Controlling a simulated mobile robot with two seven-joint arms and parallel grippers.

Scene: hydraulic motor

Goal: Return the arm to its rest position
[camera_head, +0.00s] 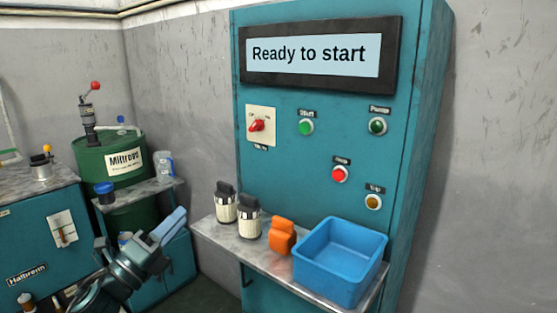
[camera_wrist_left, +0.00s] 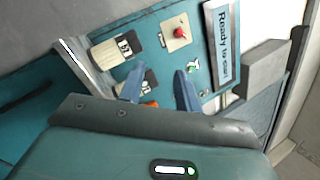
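My left gripper (camera_head: 172,224) is at the lower left in the head view, in front of the gap between the green drum and the teal control cabinet. Its blue fingers also show in the left wrist view (camera_wrist_left: 157,83), spread apart with nothing held between them. In that view the shelf items and cabinet lie beyond the fingers. The cabinet (camera_head: 290,178) has a screen (camera_head: 312,54) that reads "Ready to start". A red switch (camera_head: 257,125) is on its left, with green, red and amber buttons. My right gripper does not show.
A shelf (camera_head: 216,232) on the cabinet holds two white-and-black containers (camera_head: 225,205) (camera_head: 249,220), an orange object (camera_head: 281,236) and an empty blue bin (camera_head: 340,258). At left stand a green drum (camera_head: 96,150) with a red-knobbed pump and a teal machine (camera_head: 30,240).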

